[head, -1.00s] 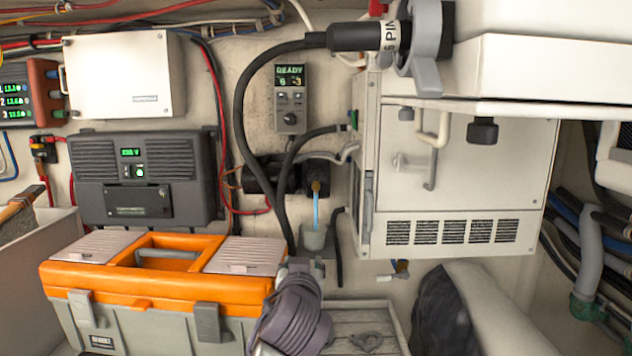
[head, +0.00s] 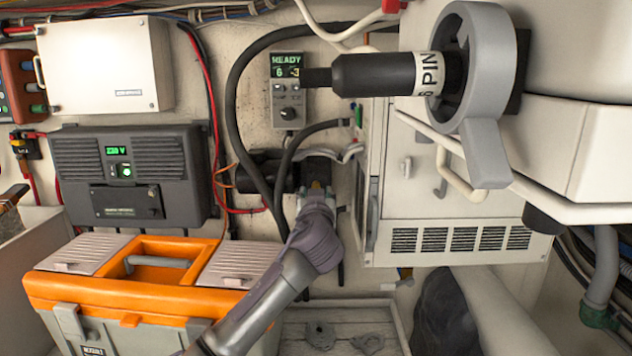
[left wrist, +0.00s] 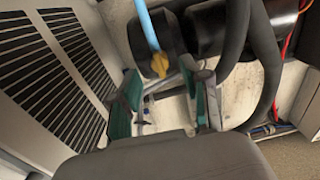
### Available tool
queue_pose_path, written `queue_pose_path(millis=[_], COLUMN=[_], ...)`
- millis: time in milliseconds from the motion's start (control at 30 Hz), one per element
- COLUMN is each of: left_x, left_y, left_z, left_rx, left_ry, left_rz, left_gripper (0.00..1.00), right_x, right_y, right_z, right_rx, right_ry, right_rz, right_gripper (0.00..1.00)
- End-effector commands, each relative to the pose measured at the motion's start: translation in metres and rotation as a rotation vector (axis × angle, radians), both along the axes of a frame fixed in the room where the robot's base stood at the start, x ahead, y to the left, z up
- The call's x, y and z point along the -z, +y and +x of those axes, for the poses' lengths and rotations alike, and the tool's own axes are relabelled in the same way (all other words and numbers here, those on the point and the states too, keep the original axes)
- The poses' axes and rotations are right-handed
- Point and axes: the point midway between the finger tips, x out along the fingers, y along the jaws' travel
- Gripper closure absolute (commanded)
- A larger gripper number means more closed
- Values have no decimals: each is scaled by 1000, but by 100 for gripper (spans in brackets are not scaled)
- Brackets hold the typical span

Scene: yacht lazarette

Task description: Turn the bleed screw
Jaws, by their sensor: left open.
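The brass bleed screw (left wrist: 160,64) is in the left wrist view, on a black pump-like body (left wrist: 152,40) with a light blue tube (left wrist: 147,24) attached. In the head view the same black body (head: 262,172) is partly hidden behind my left wrist. My left gripper (left wrist: 165,105) is open, its teal-padded fingers either side of a gap. The screw is just beyond the gap, toward the fingertips. I cannot tell whether a finger touches it. The grey cup under the tube is hidden in the head view. My right gripper is not in view.
A thick black hose (head: 243,110) curves close beside the pump. An orange and grey toolbox (head: 110,300) stands at lower left. A white vented cabinet (head: 405,215) is close at right. A black plug (head: 370,75) in a grey ring juts out above. A display unit (head: 289,90) reads READY.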

Motion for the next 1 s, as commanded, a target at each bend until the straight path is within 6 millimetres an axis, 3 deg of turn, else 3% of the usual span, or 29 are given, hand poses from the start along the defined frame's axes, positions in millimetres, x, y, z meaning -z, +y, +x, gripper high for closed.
queue_pose_path(millis=[200,667,933,1000], left_x=[-2,0,0,0], left_y=[0,0,0,0], left_z=[24,31,31,31], left_rx=[-2,0,0,0], left_ry=[0,0,0,0], left_rz=[0,-1,-1,-1], left_gripper=[53,53,98,100], right_x=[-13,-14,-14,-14], right_y=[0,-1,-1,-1], right_z=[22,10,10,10], right_rx=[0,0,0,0], right_ry=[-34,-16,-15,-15], right_rz=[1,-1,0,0], right_gripper=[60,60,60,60])
